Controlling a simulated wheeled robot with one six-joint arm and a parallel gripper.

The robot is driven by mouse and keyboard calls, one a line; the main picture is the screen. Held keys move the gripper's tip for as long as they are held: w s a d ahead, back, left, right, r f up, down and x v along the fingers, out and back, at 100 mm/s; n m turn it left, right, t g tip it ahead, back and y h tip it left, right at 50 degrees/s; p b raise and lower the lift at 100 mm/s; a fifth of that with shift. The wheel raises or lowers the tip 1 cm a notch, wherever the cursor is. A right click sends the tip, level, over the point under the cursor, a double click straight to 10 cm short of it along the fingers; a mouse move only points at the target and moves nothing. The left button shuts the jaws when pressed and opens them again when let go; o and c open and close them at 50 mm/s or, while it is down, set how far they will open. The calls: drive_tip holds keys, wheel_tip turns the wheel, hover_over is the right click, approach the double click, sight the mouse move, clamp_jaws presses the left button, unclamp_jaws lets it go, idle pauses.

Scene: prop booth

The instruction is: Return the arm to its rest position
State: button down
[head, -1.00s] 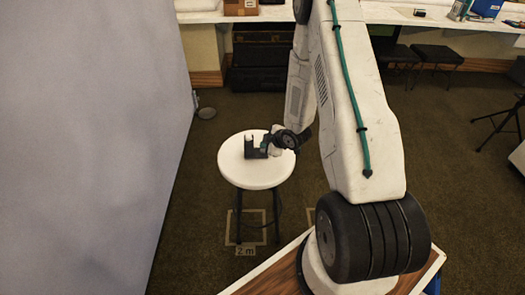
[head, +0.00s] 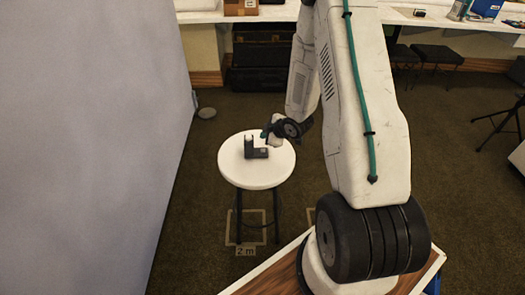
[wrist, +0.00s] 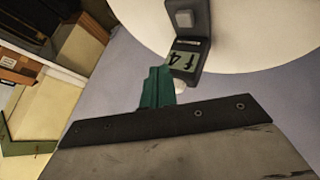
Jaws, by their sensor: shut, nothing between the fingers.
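My gripper (head: 267,133) hangs at the end of my arm above the far right part of the round white stool (head: 232,178). Its teal fingers (wrist: 157,88) are shut with nothing between them. A dark L-shaped block (head: 258,153) stands on the stool top, just left of and below the gripper in the head view. In the wrist view the block (wrist: 199,40) shows a pale label with dark characters and a small grey square, close beyond the fingertips. The exact gap between fingers and block cannot be told.
A large grey panel (head: 85,140) fills the left side. A long white counter (head: 440,18) runs along the back, with black cases (head: 258,65) beneath it. Dark stools (head: 437,55) and a tripod (head: 505,125) stand at right.

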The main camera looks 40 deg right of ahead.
idle(0.7)
drive_tip(key=shift+s+f, duration=0.2)
drive_tip(key=s+f+m+g, duration=0.1)
drive_tip(key=s, duration=0.1)
drive_tip(key=s+d+f+m+g+h, duration=0.1)
drive_tip(key=s, duration=0.1)
drive_tip(key=s+d+f+m+g, duration=0.1)
drive_tip(key=g, duration=0.1)
drive_tip(key=shift+s, duration=0.4)
drive_tip(key=s+a+r+m+g, duration=0.1)
drive_tip(key=s+a+r+m, duration=0.1)
drive_tip(key=s+a+r, duration=0.5)
drive_tip(key=s+a+r+m+g, duration=0.1)
drive_tip(key=s+a+r+m, duration=0.2)
drive_tip(key=r, duration=1.6)
drive_tip(key=s+a+r+m+g, duration=0.1)
drive_tip(key=s+a+r+m, duration=0.1)
drive_tip(key=s+a+r, duration=0.9)
drive_tip(key=s+r, duration=0.2)
drive_tip(key=s, duration=0.4)
drive_tip(key=shift+s+a+r+m+g, duration=0.2)
drive_tip(key=shift+s+r+m+g, duration=0.1)
drive_tip(key=shift+r+g, duration=0.1)
